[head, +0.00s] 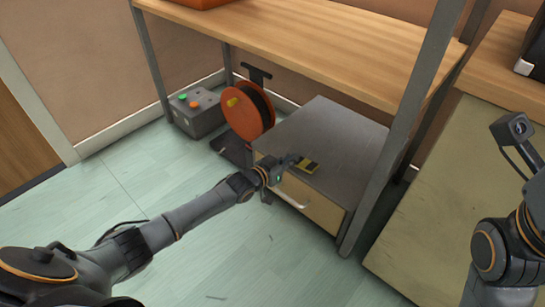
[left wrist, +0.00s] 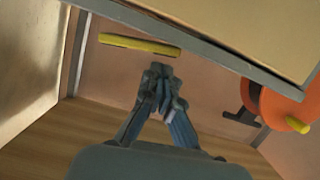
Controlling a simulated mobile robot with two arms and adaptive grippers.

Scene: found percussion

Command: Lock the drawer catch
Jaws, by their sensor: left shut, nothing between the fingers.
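The grey drawer cabinet (head: 340,130) stands on the floor under the bench. Its pale wooden drawer front (head: 318,205) carries a light bar handle (head: 292,200) and looks shut. A small yellow-and-black piece (head: 308,166), possibly the catch, is at the cabinet's top front edge. My left gripper (head: 297,158) is shut and empty close beside this piece; contact cannot be told. In the left wrist view the shut fingertips (left wrist: 160,74) point at a yellow bar (left wrist: 140,45), with a visible gap in the picture. My right gripper's fingers are not visible.
An orange reel (head: 248,112) stands left of the cabinet, with a grey button box (head: 197,110) farther left. The wooden bench top (head: 300,45) is above, and a grey leg (head: 385,165) rises by the cabinet's right corner.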

